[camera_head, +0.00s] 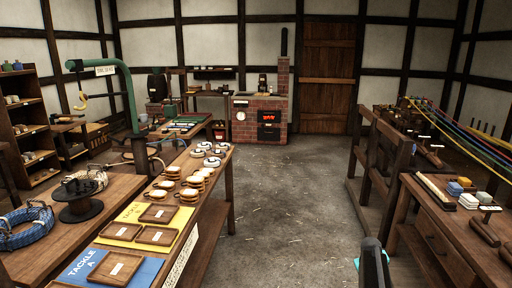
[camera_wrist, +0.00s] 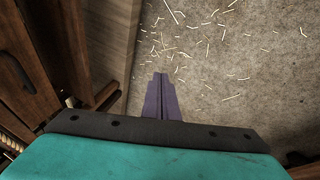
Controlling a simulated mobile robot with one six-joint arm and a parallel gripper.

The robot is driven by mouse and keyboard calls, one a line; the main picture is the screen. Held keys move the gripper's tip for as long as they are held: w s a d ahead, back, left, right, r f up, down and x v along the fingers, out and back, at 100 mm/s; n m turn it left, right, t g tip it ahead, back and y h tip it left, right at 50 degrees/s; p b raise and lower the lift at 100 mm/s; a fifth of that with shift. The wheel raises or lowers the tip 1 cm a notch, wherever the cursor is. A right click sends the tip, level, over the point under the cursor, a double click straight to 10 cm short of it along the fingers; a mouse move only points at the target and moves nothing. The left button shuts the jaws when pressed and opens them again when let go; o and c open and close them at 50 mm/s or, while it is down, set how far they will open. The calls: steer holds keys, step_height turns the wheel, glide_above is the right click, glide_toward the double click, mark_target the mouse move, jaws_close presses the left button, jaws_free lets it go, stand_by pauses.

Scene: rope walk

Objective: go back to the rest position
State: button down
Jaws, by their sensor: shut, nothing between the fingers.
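My gripper (camera_wrist: 161,80) shows in the wrist view as two narrow purple-grey fingers lying together. It is shut and empty, and it points down at the straw-littered floor (camera_wrist: 230,70). In the head view only a dark rounded part with a teal edge shows at the bottom, right of centre, and I cannot make out the fingers there.
A long bench (camera_head: 215,210) with trays and coiled rope stands at left. A workbench (camera_head: 440,250) with rope tools and a wooden rail frame stand at right. A brick stove (camera_head: 262,112) and wooden door (camera_head: 327,80) are at the back. The floor between is clear.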

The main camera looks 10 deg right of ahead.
steer(key=s+a+f+n+g+y, duration=0.1)
steer(key=a+f, duration=0.5)
steer(key=a, duration=0.3)
steer(key=s+a+f+n+y, duration=0.1)
steer(key=a+f, duration=0.4)
steer(key=a, duration=0.5)
steer(key=s+a+f+n+g, duration=0.1)
steer(key=s+a+f, duration=0.25)
steer(key=a, duration=0.25)
steer(key=s+a+f+g+y, duration=0.1)
steer(key=s+a+f, duration=0.2)
steer(key=s+a, duration=0.25)
steer(key=s+a+f+n+g, duration=0.1)
steer(key=s+a+f, duration=0.3)
steer(key=a, duration=0.3)
steer(key=s+a+m+g, duration=0.1)
steer(key=s+a, duration=0.2)
steer(key=s, duration=0.5)
steer(key=s+a+g, duration=0.1)
steer(key=s+a, duration=0.3)
steer(key=s, duration=0.4)
steer(key=s+a+m+g+y, duration=0.1)
steer(key=s+a, duration=0.3)
steer(key=s, duration=0.4)
steer(key=shift+a+m+g, duration=0.2)
steer(key=shift+m+g, duration=0.1)
steer(key=shift+g, duration=0.2)
steer(key=shift+s+d, duration=0.1)
steer(key=shift+d, duration=0.05)
